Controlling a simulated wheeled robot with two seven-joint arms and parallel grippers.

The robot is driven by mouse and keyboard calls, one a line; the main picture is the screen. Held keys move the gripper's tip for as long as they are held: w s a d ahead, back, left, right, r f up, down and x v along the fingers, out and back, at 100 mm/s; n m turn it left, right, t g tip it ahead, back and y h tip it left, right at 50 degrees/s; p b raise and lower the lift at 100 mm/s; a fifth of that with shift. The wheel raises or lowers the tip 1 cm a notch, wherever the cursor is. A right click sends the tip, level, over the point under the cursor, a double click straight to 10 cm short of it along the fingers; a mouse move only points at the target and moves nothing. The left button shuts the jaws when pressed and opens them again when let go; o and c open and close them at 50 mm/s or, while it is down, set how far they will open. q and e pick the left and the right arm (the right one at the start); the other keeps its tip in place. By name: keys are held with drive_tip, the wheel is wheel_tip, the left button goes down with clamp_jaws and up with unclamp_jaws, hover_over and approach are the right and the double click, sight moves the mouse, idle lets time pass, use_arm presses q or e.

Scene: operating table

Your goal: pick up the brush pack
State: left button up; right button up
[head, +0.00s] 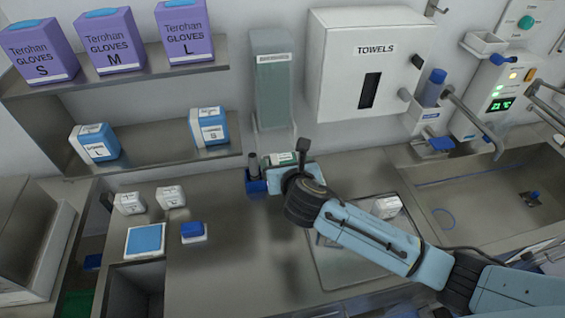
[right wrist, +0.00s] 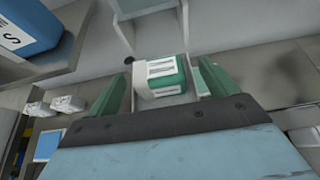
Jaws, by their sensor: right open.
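The green and white pack, which I take to be the brush pack (head: 280,159), sits at the back of the counter below a grey-green wall dispenser (head: 273,85). My right gripper (head: 297,172) is just in front of it, and its fingers are mostly hidden in the head view. In the right wrist view the pack (right wrist: 163,77) shows between the two green fingers of my right gripper (right wrist: 166,68). The fingers are open, and I see no grip on the pack; whether they touch it I cannot tell. My left gripper is not in view.
A blue holder (head: 256,182) with a dark item stands just left of the pack. A blue and white box (head: 194,232) and small white packs (head: 171,196) lie further left. A shelf (head: 160,155) hangs at left; a sink (head: 480,205) is at right.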

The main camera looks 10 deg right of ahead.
sight(283, 160)
drive_tip(key=shift+x, duration=2.25)
drive_tip(key=shift+a+r, duration=0.1)
drive_tip(key=shift+a, duration=0.05)
drive_tip(key=c, duration=1)
drive_tip(key=shift+c, duration=0.2)
